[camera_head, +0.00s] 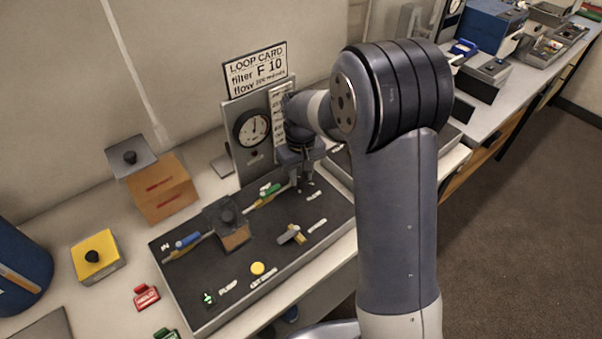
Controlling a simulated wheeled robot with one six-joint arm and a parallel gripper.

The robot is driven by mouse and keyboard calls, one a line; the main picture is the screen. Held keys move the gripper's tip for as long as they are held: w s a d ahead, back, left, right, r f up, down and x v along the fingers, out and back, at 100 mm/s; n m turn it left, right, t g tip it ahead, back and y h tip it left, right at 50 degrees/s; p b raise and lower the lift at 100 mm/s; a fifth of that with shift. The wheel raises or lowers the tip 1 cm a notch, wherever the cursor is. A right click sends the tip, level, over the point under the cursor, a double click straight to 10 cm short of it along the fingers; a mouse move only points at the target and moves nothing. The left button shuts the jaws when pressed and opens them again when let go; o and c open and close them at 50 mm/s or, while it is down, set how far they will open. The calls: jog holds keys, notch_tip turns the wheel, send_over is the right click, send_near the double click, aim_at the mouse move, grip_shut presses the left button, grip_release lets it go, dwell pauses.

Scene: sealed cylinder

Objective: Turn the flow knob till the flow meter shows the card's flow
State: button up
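The loop card (256,70) stands at the back of the panel; it reads "filter F 10" and a flow line whose number is too small to read. Below it a grey upright plate carries a round dial (252,128) and a white vertical scale (278,105), which looks like the flow meter. My arm partly covers the scale, and its reading cannot be told. My gripper (302,182) points down over the black panel's back right, beside the green-handled valve. The flow knob is not clearly seen; my gripper may hide it. Whether the fingers are closed on anything is unclear.
The black panel (196,290) bears a blue-handled valve (187,241), a green-handled valve (268,190), a grey-topped block (228,220), a yellow-grey valve (291,235) and a yellow button (257,268). An orange box (163,190) and a yellow box (96,258) stand left.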

jog(key=c, duration=0.4)
jog(key=shift+m, duration=0.5)
jog(key=shift+m+b, duration=0.55)
jog(key=shift+m, duration=1.95)
jog(key=o, duration=1)
jog(key=shift+r, duration=0.1)
